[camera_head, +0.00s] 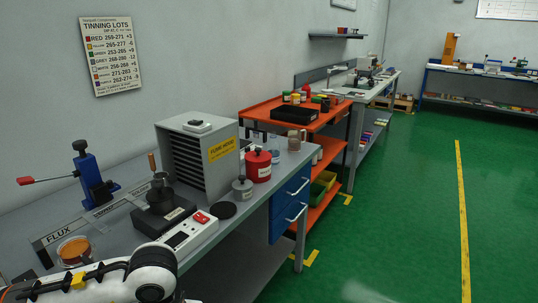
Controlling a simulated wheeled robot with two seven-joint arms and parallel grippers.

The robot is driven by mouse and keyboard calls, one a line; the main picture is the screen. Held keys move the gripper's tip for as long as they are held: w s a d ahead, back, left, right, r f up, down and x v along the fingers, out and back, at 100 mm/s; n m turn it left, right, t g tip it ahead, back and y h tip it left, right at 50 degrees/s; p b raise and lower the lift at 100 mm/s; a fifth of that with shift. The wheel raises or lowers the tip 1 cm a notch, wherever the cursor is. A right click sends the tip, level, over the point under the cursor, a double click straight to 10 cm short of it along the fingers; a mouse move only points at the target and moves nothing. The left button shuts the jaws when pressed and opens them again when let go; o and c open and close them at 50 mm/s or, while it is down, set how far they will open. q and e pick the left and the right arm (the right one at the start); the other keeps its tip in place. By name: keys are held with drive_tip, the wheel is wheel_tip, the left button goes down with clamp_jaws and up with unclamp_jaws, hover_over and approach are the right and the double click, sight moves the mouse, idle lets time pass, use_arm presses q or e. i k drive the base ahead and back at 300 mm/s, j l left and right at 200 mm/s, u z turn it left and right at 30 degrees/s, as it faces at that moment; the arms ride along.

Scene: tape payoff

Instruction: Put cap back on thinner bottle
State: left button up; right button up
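No label in the head view marks a thinner bottle, so I cannot tell which container it is. A red can (258,166) with a dark top stands upright on the grey bench (130,215), right of the fume hood. A smaller grey container (242,189) with a knob-like top stands in front of it. A flat black disc (222,210) lies near the bench's front edge; whether it is a cap is unclear. Small clear containers (294,141) stand behind the red can. A white arm link of mine is at the lower left; neither gripper shows.
The fume hood (207,155) stands at the bench's back. Before it are a black pot unit (160,212) and a white control box (189,234). A blue press (88,172) and an orange flux dish (74,250) are left. An orange cart (272,105) stands beyond; green floor right is open.

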sight(273, 146)
drive_tip(key=u, duration=0.5)
drive_tip(key=l+u, duration=0.1)
drive_tip(key=u, duration=0.4)
drive_tip(key=i+l+u, duration=0.1)
drive_tip(key=u, duration=0.85)
drive_tip(key=l+u, duration=0.1)
drive_tip(key=u, duration=0.9)
drive_tip(key=l+u, duration=0.1)
drive_tip(key=u, duration=0.4)
drive_tip(key=k+u, duration=0.1)
drive_tip(key=u, duration=0.4)
drive_tip(key=k+l+u, duration=0.15)
drive_tip(key=u, duration=0.35)
drive_tip(key=k+u, duration=0.1)
drive_tip(key=u, duration=0.35)
drive_tip(key=k+z, duration=0.3)
drive_tip(key=k+l+z, duration=0.15)
drive_tip(key=z, duration=0.65)
drive_tip(key=k+l+z, duration=0.1)
drive_tip(key=z, duration=0.9)
drive_tip(key=l+z, duration=0.1)
drive_tip(key=z, duration=0.4)
drive_tip(key=l+z, duration=0.1)
drive_tip(key=z, duration=0.4)
drive_tip(key=l+z, duration=0.1)
drive_tip(key=z, duration=0.9)
drive_tip(key=l+z, duration=0.1)
drive_tip(key=z, duration=0.4)
drive_tip(key=i+j, duration=0.15)
